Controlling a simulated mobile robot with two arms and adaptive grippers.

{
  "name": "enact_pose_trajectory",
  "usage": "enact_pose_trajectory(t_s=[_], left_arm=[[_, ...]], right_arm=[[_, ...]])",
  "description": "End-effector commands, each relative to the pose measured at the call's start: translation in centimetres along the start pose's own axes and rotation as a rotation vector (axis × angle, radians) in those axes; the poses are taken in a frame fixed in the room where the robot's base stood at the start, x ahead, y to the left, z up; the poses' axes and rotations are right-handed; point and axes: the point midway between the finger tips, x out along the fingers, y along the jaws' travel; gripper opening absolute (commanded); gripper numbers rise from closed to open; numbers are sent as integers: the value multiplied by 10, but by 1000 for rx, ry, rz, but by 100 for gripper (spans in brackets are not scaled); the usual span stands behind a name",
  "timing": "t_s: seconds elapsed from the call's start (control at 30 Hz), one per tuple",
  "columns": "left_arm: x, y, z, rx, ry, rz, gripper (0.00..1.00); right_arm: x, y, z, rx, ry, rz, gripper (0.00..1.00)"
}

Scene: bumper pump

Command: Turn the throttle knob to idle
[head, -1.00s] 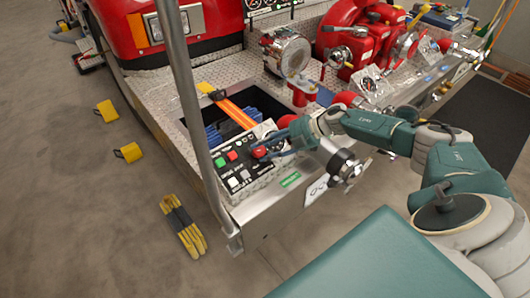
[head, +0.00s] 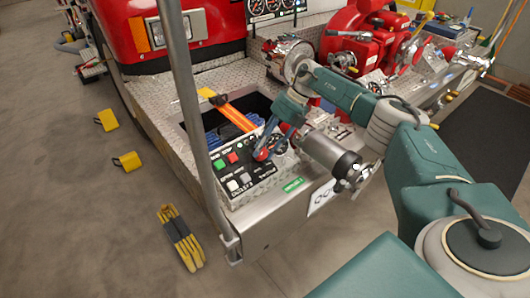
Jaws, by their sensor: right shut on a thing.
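The control panel (head: 248,186) is a dark box on the bumper's front left corner, with green, red and white buttons. A red throttle knob (head: 261,155) sits at its right end, partly hidden by my fingers. My right gripper (head: 266,148) comes down from the upper right and is shut on the red knob. The knob's pointer and the idle mark are too small to read. My left gripper is not in view.
A metal post (head: 196,130) stands left of the panel. An open bumper well with blue hose (head: 218,128) and an orange strap (head: 236,117) lies behind it.

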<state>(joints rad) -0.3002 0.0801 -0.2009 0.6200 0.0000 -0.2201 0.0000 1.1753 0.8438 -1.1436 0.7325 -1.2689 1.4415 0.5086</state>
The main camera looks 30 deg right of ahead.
Motion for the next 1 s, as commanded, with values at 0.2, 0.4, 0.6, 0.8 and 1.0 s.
enact_pose_trajectory(t_s=[0.2, 0.4, 0.6, 0.8, 1.0], left_arm=[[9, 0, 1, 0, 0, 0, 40], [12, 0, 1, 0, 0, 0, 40], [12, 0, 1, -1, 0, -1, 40], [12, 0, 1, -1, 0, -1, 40], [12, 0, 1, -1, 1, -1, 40]], right_arm=[[6, -1, -4, -99, 20, -80, 10], [6, -2, -4, -145, 24, -118, 10], [6, -2, -4, -163, 26, -132, 10], [6, -3, -4, -164, 27, -135, 10], [6, -3, -4, -163, 27, -135, 48]])
